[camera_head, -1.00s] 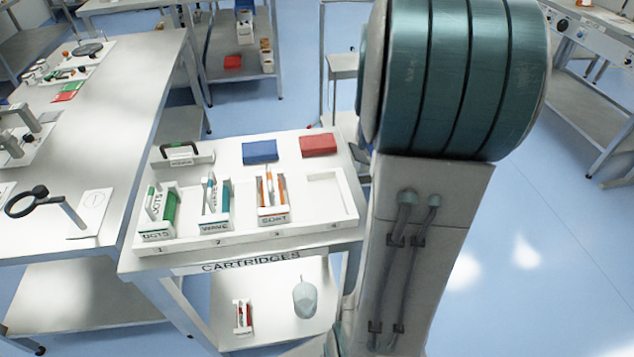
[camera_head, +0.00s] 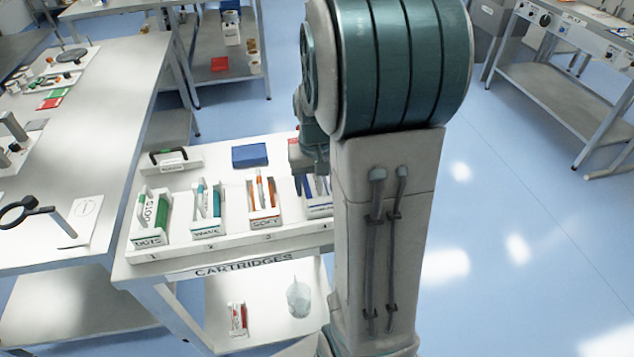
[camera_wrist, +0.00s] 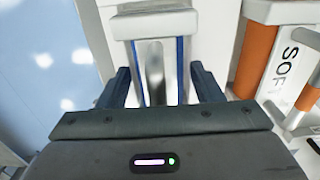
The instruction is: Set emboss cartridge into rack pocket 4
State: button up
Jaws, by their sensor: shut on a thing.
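The emboss cartridge (camera_head: 319,207), white with blue parts, is at the right end of the white rack (camera_head: 225,244), at pocket 4, partly hidden by my arm. It looks upright and in line with the other cartridges; I cannot tell whether it rests on the pocket floor. In the wrist view the cartridge (camera_wrist: 153,22) shows a white top edge, blue strips and a grey handle between my fingers. My gripper (camera_wrist: 160,78) is shut on it.
The DOTS (camera_head: 150,218), WAVE (camera_head: 207,213) and SOFT (camera_head: 264,206) cartridges stand in pockets 1 to 3. SOFT also shows close on the right in the wrist view (camera_wrist: 257,55). A blue box (camera_head: 249,155) and a black-handled block (camera_head: 175,160) sit behind them.

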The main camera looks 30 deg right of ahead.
jog(key=shift+f, duration=0.25)
jog(key=shift+f, duration=0.2)
jog(key=o, duration=1.3)
jog(key=shift+r, duration=0.1)
